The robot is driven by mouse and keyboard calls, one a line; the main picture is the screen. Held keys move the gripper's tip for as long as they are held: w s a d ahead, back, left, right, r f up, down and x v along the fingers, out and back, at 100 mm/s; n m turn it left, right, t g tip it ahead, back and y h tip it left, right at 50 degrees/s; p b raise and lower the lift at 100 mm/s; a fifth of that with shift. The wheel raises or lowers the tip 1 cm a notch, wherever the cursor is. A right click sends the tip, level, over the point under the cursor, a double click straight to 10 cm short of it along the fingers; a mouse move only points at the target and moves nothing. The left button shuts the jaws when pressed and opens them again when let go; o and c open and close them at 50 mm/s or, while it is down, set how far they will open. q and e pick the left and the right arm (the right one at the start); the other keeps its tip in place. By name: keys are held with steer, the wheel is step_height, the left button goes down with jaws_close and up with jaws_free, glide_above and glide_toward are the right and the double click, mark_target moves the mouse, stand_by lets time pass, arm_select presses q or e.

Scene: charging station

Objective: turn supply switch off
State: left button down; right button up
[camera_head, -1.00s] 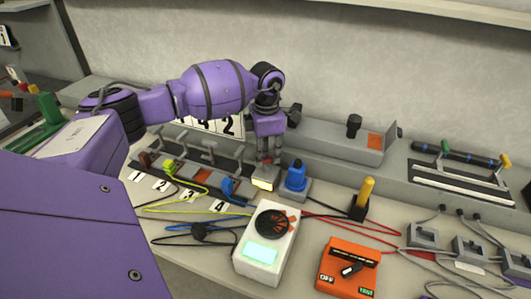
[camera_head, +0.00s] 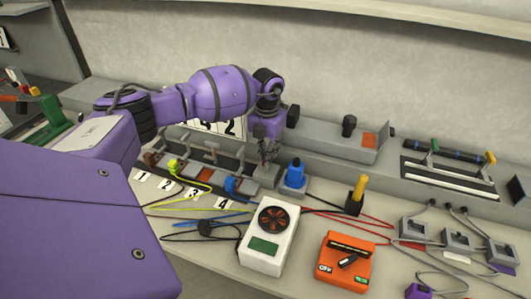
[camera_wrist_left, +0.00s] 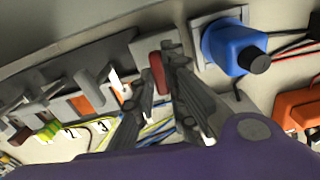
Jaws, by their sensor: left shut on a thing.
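The supply switch shows in the left wrist view as a dark red rocker (camera_wrist_left: 157,74) on a light grey housing. In the head view its grey housing (camera_head: 266,178) sits left of the blue plug, and the rocker is hidden by my gripper. The rocker is unlit. My right gripper is not in view.
A blue plug (camera_head: 295,175) stands close right of the switch. Levers numbered 1 to 4 line the left, with yellow and blue cables. A grey ledge (camera_head: 330,148) runs behind.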

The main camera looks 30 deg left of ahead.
arm_select(q)
steer(key=shift+n, duration=0.5)
steer(key=c, duration=1.8)
jaws_free()
steer(key=shift+o, duration=0.2)
step_height(320, 180, up, 12)
steer(key=shift+f, duration=0.1)
